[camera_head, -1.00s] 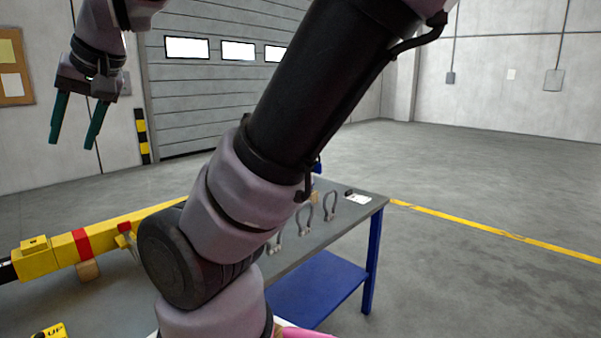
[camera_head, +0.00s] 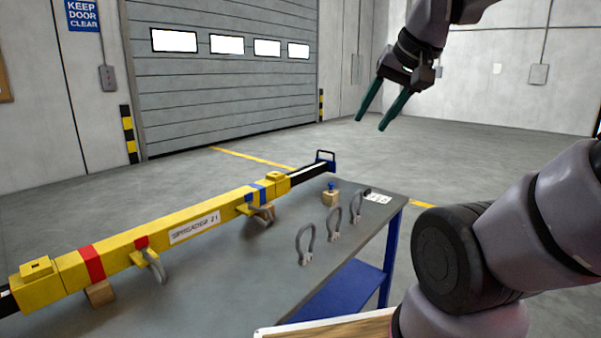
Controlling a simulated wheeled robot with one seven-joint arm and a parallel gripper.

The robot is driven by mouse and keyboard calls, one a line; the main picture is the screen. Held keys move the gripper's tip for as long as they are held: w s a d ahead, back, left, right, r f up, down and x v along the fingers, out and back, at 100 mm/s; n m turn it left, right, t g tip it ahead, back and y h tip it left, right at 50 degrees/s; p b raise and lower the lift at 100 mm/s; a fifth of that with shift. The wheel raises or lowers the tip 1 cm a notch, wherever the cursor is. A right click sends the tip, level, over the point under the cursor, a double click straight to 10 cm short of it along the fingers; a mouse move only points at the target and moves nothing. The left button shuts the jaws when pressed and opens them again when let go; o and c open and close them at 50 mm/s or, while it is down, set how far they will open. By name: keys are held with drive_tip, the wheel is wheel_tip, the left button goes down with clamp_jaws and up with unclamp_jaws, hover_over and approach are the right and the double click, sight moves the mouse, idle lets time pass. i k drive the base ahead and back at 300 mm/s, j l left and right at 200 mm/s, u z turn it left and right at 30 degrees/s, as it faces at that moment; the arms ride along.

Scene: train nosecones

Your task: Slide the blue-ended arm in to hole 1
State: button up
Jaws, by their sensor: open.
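A yellow spreader beam (camera_head: 190,223) lies across the table on wooden blocks, with a red band near its left end and a blue band near its right end. The blue-ended arm (camera_head: 308,174) is a black bar that sticks out of the beam's right end. Its tip carries a blue end piece with an upright dark handle (camera_head: 326,157). Hole 1 cannot be made out at this size. My gripper (camera_head: 372,124) is open and empty, high in the air to the right of the blue end, fingers pointing down and left.
Several grey shackles (camera_head: 305,245) stand along the table's right side. A small wooden block with a blue pin (camera_head: 330,196) and a white card (camera_head: 377,198) lie near the far corner of the grey table (camera_head: 230,290). The floor beyond is clear.

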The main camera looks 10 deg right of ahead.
sight(321, 165)
drive_tip(key=z, duration=0.1)
drive_tip(key=i+l, duration=0.25)
drive_tip(key=l, duration=0.15)
drive_tip(key=i+l+u, duration=0.1)
drive_tip(key=l, duration=0.25)
drive_tip(key=i+l, duration=0.55)
drive_tip(key=l, duration=0.25)
drive_tip(key=i+l+u, duration=0.1)
drive_tip(key=l, duration=0.3)
drive_tip(key=i+l, duration=0.5)
drive_tip(key=l, duration=0.3)
drive_tip(key=i+l+u, duration=0.1)
drive_tip(key=l, duration=0.3)
drive_tip(key=i, duration=0.1)
